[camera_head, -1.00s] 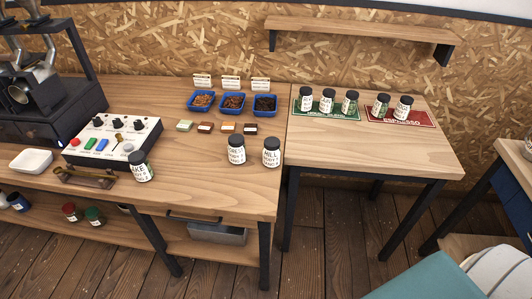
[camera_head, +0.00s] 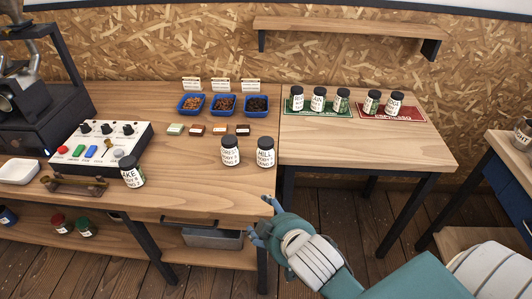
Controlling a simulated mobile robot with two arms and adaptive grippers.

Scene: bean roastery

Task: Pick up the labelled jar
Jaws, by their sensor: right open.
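Three labelled jars with black lids stand upright on the left table (camera_head: 190,190). One jar (camera_head: 265,153) is near its right edge, a second jar (camera_head: 230,152) is just left of it, and a third jar (camera_head: 132,172) is by the control box. Several similar jars stand on the right table (camera_head: 370,145), on a green mat (camera_head: 327,110) and a red mat (camera_head: 420,114). My right gripper (camera_head: 262,217) is open and empty, at the front right corner of the left table, below the rightmost jar and apart from it. My left gripper is not in view.
A white control box (camera_head: 105,155) with knobs and a white dish (camera_head: 20,171) are at the left. Blue bean trays (camera_head: 224,105) and small sample blocks lie behind the jars. A wall shelf (camera_head: 345,30) is above. The right table's front half is clear.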

